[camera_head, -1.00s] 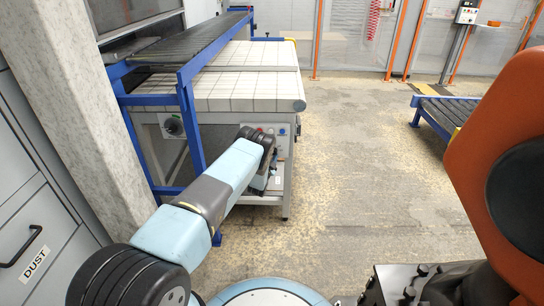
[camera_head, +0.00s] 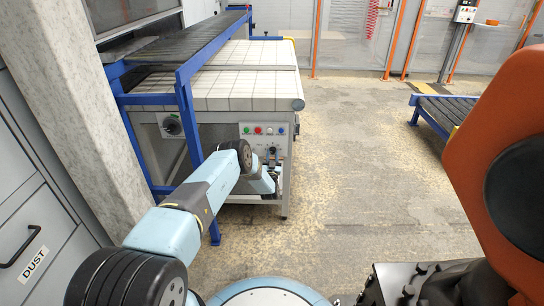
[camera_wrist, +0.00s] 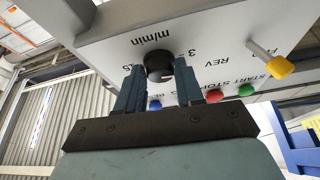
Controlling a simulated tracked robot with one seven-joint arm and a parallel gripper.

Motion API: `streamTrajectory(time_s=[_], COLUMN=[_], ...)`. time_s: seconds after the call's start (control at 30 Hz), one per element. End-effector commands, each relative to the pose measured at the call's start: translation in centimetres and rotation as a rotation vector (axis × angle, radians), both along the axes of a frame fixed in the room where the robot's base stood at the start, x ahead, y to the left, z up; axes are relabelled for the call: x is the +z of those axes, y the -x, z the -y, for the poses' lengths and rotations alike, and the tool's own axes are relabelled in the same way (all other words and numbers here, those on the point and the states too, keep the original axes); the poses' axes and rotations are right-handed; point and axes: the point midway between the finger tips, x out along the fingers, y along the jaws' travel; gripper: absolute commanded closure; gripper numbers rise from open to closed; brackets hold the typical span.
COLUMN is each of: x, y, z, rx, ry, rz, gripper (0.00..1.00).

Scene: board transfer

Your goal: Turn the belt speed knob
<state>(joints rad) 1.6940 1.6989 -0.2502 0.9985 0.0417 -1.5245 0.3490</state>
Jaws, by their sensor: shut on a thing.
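The belt speed knob (camera_wrist: 158,66) is black and round, on a light panel face with "m/min" and a scale printed around it, seen upside down in the wrist view. My gripper (camera_wrist: 160,80) is shut on it, with one finger on each side. The fingers hide part of the knob and scale, so I cannot read its setting. In the head view my gripper (camera_head: 272,158) is at the front panel (camera_head: 247,152) under the white-topped belt conveyor (camera_head: 245,90), below the row of buttons.
A red button (camera_wrist: 214,96), a green button (camera_wrist: 246,90) and a blue button (camera_wrist: 154,105) are close by my fingers. A yellow-tipped lever (camera_wrist: 278,68) juts out near REV. Blue frame posts (camera_head: 190,125) stand left of the panel; the floor (camera_head: 350,190) right is clear.

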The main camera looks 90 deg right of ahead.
Motion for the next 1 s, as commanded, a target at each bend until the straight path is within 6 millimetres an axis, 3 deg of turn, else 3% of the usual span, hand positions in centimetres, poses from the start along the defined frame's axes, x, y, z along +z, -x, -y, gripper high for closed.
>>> streamTrajectory(time_s=[0.3, 0.77, 0.8, 1.0], x=[-0.33, -0.32, -0.32, -0.19], y=[0.06, 0.07, 0.07, 0.05], z=[-0.12, -0.11, -0.11, -0.06], rx=[0.000, 0.000, 0.000, 0.000], ry=[-0.006, -0.005, -0.006, -0.003], rz=[-0.095, -0.107, -0.107, -0.107], gripper=[0.94, 0.94, 0.62, 0.43])
